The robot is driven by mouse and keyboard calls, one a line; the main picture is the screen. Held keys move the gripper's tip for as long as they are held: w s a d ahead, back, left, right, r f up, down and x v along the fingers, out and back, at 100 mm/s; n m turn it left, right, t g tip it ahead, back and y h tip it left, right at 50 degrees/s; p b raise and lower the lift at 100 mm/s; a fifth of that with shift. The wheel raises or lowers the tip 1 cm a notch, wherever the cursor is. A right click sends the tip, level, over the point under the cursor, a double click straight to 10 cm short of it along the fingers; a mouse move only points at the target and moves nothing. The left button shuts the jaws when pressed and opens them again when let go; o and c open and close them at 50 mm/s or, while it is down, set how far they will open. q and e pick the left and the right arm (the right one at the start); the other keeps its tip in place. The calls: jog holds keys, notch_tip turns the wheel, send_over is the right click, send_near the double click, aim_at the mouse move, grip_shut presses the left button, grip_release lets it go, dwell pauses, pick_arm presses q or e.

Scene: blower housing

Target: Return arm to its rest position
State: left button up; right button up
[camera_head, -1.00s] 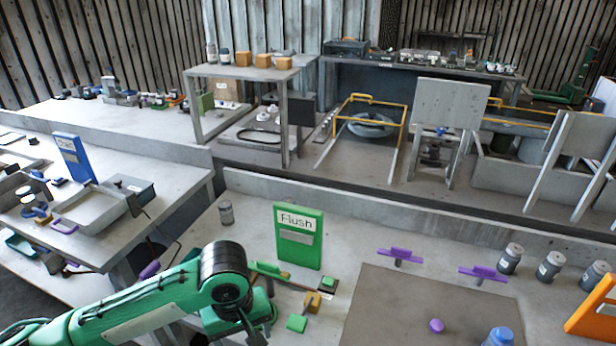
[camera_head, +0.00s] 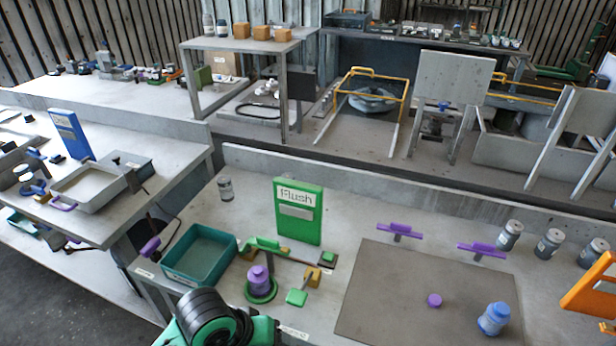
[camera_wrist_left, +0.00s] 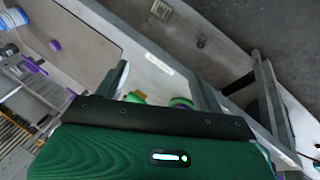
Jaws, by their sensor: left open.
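My left arm (camera_head: 215,322) shows at the bottom edge of the head view, left of centre, in front of the near bench. Only its green and black part shows there; its fingers are not visible. In the left wrist view my left gripper (camera_wrist_left: 161,84) has its two fingers spread apart, with bench surface between them and nothing held. Green parts (camera_wrist_left: 181,102) on the bench show partly behind the gripper body.
The near bench holds a teal tray (camera_head: 202,256), a purple part (camera_head: 259,281) on a green ring, a green "Flush" sign (camera_head: 298,211), a grey mat (camera_head: 400,310) and a blue-capped jar (camera_head: 494,319). A side bench with a grey tray (camera_head: 88,192) stands left. Floor shows at lower left.

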pick_arm(q)
jog(key=s+a+f+m+t+y, duration=0.1)
jog(key=s+a+f+y, duration=0.1)
jog(key=s+a+f, duration=0.4)
jog(key=s+a+f+m+y, duration=0.1)
jog(key=s+a+f+y, duration=0.1)
jog(key=s+a, duration=0.5)
notch_tip(320, 180, down, 32)
jog(key=w+a+g, duration=0.1)
jog(key=a, duration=0.1)
jog(key=s+a+f+g, duration=0.1)
jog(key=s+a+f, duration=0.2)
jog(key=s+f, duration=1.5)
jog(key=shift+s+a+f, duration=0.15)
jog(key=shift+s+f, duration=0.05)
jog(key=shift+s, duration=0.1)
